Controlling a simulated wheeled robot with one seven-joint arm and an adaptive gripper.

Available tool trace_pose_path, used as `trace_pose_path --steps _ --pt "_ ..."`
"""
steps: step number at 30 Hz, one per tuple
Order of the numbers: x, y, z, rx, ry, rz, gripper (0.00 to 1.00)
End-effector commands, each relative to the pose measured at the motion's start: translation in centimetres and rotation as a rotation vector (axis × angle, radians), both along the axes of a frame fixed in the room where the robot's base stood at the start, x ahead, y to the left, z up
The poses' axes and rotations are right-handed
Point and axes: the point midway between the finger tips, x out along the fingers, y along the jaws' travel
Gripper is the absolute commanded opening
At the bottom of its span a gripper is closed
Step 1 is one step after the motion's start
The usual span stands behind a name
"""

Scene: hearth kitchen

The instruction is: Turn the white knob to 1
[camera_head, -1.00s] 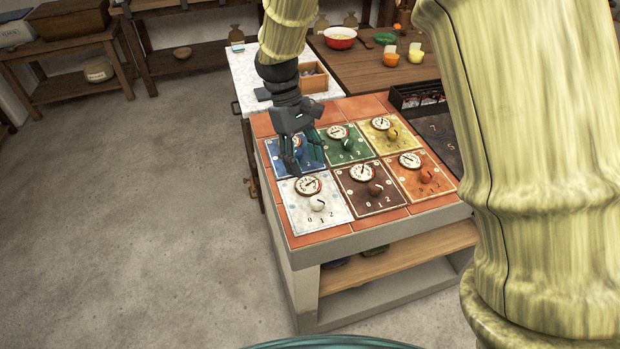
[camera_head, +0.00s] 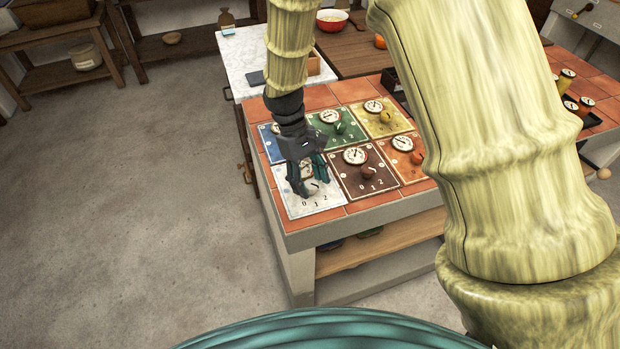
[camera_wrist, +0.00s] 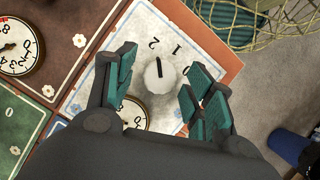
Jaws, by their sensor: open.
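The white knob (camera_wrist: 158,80) sits on a pale plate (camera_wrist: 107,68), between my fingers in the wrist view. Its dark mark points up in that view, roughly toward the printed 2 (camera_wrist: 153,43); the 1 (camera_wrist: 176,49) lies to the right. The plate's round gauge (camera_wrist: 132,114) is partly hidden by my gripper. In the head view, my gripper (camera_head: 311,182) hangs over this front-left plate.
A brown plate with its knob (camera_head: 368,172) stands right beside the white one. Orange (camera_head: 417,157), green (camera_head: 340,127) and yellow (camera_head: 386,117) knobs are on other plates of the tiled counter. Open floor (camera_head: 130,220) lies to the left.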

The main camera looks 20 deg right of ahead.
Motion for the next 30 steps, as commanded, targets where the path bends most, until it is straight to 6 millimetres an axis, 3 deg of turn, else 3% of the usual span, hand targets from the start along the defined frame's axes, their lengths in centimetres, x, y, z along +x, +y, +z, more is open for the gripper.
trace_pose_path --steps 8,15,30 --pt "-0.03 0.00 -0.07 0.000 0.000 0.000 0.53" --pt "-0.02 0.01 -0.06 -0.001 0.000 0.000 0.10" --pt "-0.01 -0.14 0.26 -0.001 0.001 -0.118 0.09"
